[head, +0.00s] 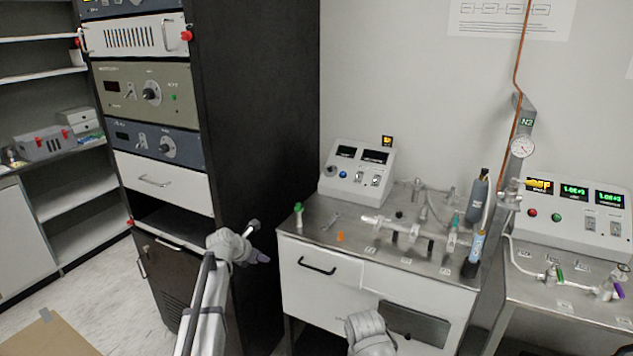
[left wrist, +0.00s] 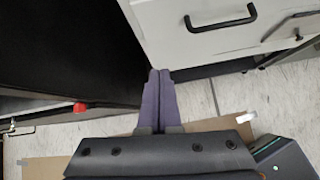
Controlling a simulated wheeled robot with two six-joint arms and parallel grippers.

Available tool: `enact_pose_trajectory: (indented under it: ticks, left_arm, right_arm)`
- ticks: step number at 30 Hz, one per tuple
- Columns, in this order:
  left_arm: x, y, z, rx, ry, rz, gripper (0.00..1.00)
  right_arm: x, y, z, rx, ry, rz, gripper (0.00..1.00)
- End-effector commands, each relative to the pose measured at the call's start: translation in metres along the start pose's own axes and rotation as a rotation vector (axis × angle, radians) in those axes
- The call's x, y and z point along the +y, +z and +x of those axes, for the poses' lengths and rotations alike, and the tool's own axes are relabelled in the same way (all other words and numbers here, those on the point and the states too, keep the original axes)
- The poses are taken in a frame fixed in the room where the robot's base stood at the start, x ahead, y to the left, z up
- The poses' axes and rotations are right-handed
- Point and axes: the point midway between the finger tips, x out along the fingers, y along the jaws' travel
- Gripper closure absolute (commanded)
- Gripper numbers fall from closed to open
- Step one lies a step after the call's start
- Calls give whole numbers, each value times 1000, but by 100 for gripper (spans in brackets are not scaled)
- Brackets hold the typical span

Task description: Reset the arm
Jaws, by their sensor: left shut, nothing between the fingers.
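My left arm comes in from the lower left of the head view. Its left gripper (head: 262,257) hangs in front of the dark side of the equipment rack, left of the white drawer cabinet. In the left wrist view the purple fingers of the left gripper (left wrist: 158,75) lie together with nothing between them. A grey part of my right arm (head: 369,333) shows at the bottom of the head view. The right gripper's fingers are not seen.
The tall equipment rack (head: 262,110) stands left. The drawer cabinet (head: 318,270) carries a steel top (head: 345,253) with glassware, tools and a control box (head: 357,170). Another bench with a control box (head: 570,213) is right. Cardboard (head: 45,338) lies on the floor.

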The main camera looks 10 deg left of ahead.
Motion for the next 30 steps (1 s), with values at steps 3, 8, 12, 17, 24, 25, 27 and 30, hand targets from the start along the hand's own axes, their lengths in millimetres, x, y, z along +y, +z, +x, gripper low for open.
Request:
enact_pose_trajectory:
  ticks: [3, 8, 12, 17, 24, 25, 27, 30]
  left_arm:
    - [-62, -10, -7, 70, -70, 306, 100]
    - [-152, -36, -22, 168, -219, 867, 100]
    - [-217, -66, -45, 220, -383, 1352, 100]
    - [-276, -104, -80, 239, -612, 1885, 100]
    - [-328, -152, -134, 179, -978, 2507, 100]
    - [-331, -156, -138, 170, -1015, 2558, 100]
    - [-338, -164, -148, 146, -1091, 2657, 100]
    - [-342, -171, -156, 119, -1165, 2745, 100]
  right_arm:
    - [1, 0, -6, 0, 0, 0, 41]
    - [1, 1, -12, 0, 0, 0, 41]
    - [2, 1, -18, 0, 0, 0, 41]
    - [2, 1, -24, 0, 0, 0, 41]
    - [3, 2, -31, 0, 0, 0, 41]
    - [3, 2, -32, 0, 0, 0, 41]
    - [3, 2, -33, 0, 0, 0, 41]
    - [3, 2, -34, 0, 0, 0, 41]
